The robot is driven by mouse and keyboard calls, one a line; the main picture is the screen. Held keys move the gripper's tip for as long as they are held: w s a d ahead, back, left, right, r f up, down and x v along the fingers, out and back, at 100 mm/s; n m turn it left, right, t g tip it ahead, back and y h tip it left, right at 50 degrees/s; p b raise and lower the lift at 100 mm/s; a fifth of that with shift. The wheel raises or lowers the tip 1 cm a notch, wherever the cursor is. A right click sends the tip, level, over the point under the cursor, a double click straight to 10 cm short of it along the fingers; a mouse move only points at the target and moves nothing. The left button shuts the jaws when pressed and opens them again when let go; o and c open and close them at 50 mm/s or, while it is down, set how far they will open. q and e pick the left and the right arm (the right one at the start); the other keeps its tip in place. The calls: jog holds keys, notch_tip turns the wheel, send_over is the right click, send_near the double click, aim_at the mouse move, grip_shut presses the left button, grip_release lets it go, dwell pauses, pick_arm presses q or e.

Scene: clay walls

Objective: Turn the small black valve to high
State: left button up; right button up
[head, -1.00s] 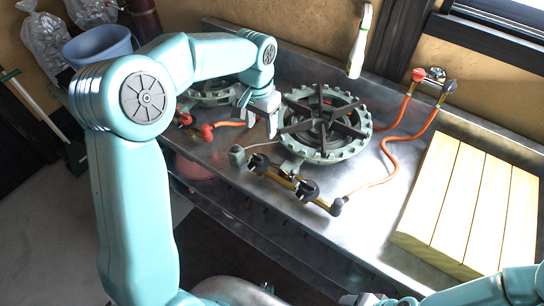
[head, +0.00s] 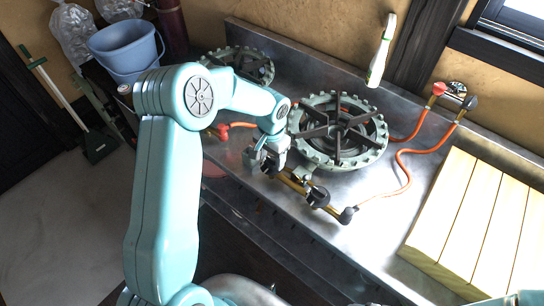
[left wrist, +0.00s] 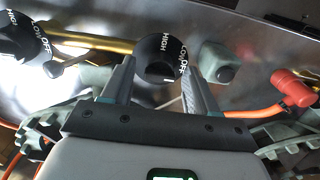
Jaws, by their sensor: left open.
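A black valve knob marked HIGH, LOW and OFF (left wrist: 158,57) stands between the fingers of my open left gripper (left wrist: 160,78) in the left wrist view. I cannot tell whether the fingers touch it. In the head view my left gripper (head: 267,155) is at the far end of the brass pipe (head: 295,184), mostly covering this knob. A second black knob (head: 317,196) sits nearer on the same pipe; it also shows at the left of the left wrist view (left wrist: 25,42), with similar markings. My right gripper is not in view.
A round iron burner (head: 338,130) stands right behind the pipe on the metal counter. Orange hoses (head: 400,180) run to a wall tap with a red knob (head: 438,88). Slatted wood (head: 480,220) lies at the right. A white-green bottle (head: 381,52) is at the back.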

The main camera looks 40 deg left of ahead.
pick_arm(q)
jog(key=shift+f, duration=0.4)
